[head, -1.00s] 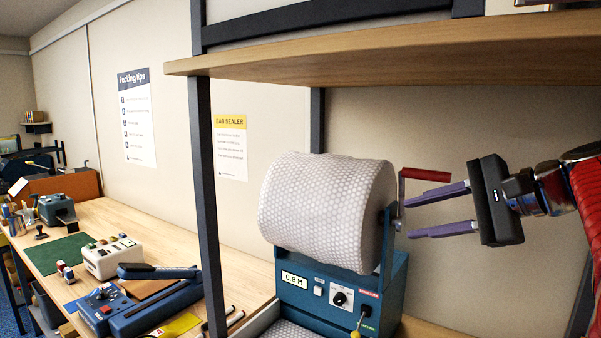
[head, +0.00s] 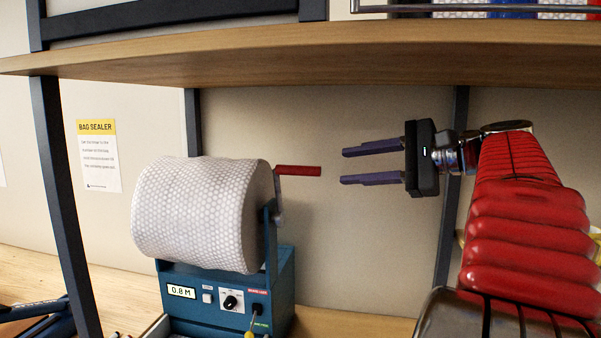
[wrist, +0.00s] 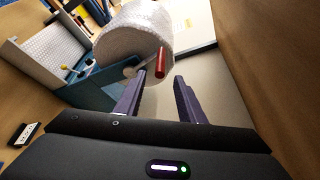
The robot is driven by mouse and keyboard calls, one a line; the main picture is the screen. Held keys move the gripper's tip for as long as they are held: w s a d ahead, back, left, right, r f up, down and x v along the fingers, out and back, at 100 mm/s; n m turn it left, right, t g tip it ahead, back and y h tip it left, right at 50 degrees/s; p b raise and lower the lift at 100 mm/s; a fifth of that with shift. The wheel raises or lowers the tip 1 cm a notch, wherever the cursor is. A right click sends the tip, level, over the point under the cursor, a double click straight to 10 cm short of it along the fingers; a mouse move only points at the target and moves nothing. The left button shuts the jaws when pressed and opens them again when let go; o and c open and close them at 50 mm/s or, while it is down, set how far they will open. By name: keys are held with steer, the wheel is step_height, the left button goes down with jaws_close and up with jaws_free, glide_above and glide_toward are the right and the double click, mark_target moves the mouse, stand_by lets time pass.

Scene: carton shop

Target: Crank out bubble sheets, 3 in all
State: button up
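The bubble wrap roll (head: 195,212) sits on a blue dispenser machine (head: 190,310) whose display reads 0.8 M. A crank with a red handle (head: 299,171) is at the roll's right end, the handle pointing right near the top. My gripper (head: 342,167) is open and empty, to the right of the red handle and apart from it in the head view.
A wooden shelf (head: 400,50) runs above the roll and my arm. Dark rack posts (head: 62,190) stand left of the machine and behind my gripper. The machine has a knob (head: 230,301) and a yellow lever (head: 251,333) on its front.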

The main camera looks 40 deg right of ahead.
mark_target(300, 172)
steer(key=x, duration=1.3)
steer(key=shift+w+a, duration=0.1)
steer(key=shift+a, duration=0.05)
steer(key=shift+c, duration=0.2)
jaws_close()
